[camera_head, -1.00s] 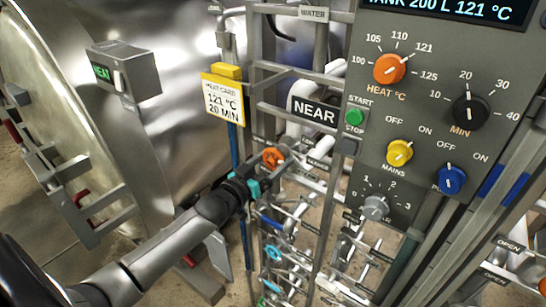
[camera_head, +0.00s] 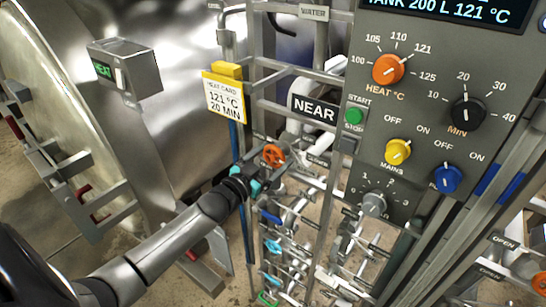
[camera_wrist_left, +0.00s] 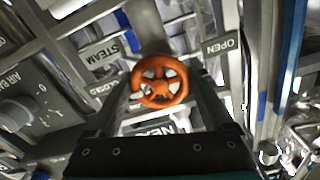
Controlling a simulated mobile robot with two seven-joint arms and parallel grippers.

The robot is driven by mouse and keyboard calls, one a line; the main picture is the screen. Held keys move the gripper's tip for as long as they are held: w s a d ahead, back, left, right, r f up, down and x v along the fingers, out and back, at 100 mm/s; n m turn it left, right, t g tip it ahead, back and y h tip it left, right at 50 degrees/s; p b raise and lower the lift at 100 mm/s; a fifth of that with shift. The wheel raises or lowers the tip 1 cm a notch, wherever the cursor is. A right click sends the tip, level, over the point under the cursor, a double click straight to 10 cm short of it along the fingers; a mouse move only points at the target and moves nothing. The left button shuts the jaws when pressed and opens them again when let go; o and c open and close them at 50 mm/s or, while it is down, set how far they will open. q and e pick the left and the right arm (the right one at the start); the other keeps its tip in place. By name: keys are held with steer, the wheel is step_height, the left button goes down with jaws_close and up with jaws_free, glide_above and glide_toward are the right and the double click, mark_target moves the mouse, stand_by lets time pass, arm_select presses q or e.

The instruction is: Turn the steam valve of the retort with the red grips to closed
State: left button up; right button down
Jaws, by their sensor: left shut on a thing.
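The orange steam valve handwheel (camera_head: 273,155) sits on the pipe rack below the NEAR sign. In the left wrist view the spoked wheel (camera_wrist_left: 160,83) is between my fingers, near labels reading STEAM (camera_wrist_left: 107,52), OPEN (camera_wrist_left: 222,47) and, partly covered, CLOSED. My left gripper (camera_head: 261,168) is shut on the wheel's rim. My right gripper is out of view.
A grey control panel (camera_head: 400,155) with knobs stands to the right of the wheel. A yellow heat card (camera_head: 224,98) hangs to the left. Blue (camera_head: 270,216) and cyan valve handles and crowded pipes lie below. Rack uprights stand close around my gripper.

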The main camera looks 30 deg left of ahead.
arm_select(q)
steer(key=o, duration=1.1)
steer(key=shift+o, duration=0.2)
steer(key=s+a, duration=0.1)
steer(key=s, duration=1.4)
steer(key=shift+s, duration=0.15)
steer(key=s+f+n+g+y+b, duration=0.1)
steer(key=s+f+g+b, duration=0.2)
steer(key=f, duration=1)
steer(key=s+f+n+g+y+b, duration=0.1)
steer(key=s+f+g+b, duration=0.2)
steer(key=f, duration=0.9)
steer(key=s+f+n+g+y+b, duration=0.1)
steer(key=s+f+g+b, duration=0.2)
steer(key=f, duration=1)
steer(key=s+d+f+g+b, duration=0.3)
steer(key=s+d+f, duration=0.3)
steer(key=s+f, duration=0.5)
steer(key=s+d+f+m+g+h+b, duration=0.1)
steer(key=s+d+f+g+b, duration=0.3)
steer(key=s+d+f, duration=0.3)
steer(key=s+f, duration=0.5)
steer(key=f, duration=0.1)
steer(key=shift+d+f+g+b, duration=0.2)
steer(key=shift+f+g+b, duration=0.1)
steer(key=shift+f+b, duration=0.1)
